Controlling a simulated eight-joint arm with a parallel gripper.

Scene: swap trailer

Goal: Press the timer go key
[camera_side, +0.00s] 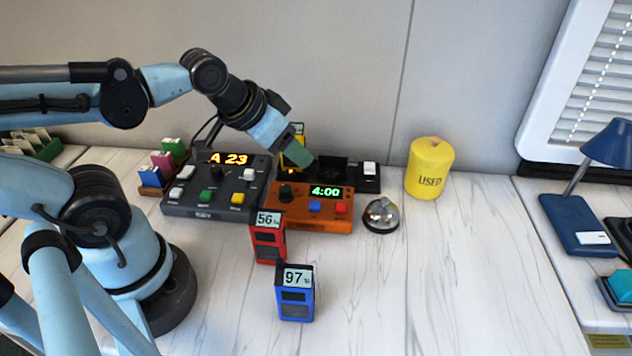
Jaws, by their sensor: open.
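The timer appears to be the orange box (312,224) with a green lit display (325,191) reading 4:00. It has a dark knob at its left, a blue key (315,206) and a red key (340,208) on its front. Their labels are too small to read, so I cannot tell which is the go key. My gripper (307,160) points down and to the right, just above and behind the timer's back edge. It is open, with nothing seen between its fingers. It appears apart from the keys.
A grey console (215,211) showing A 23 stands left of the timer. A red device (269,240) and a blue device (295,298) stand in front. A silver bell (381,215) and a yellow USED canister (429,168) stand to the right. The front right table is clear.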

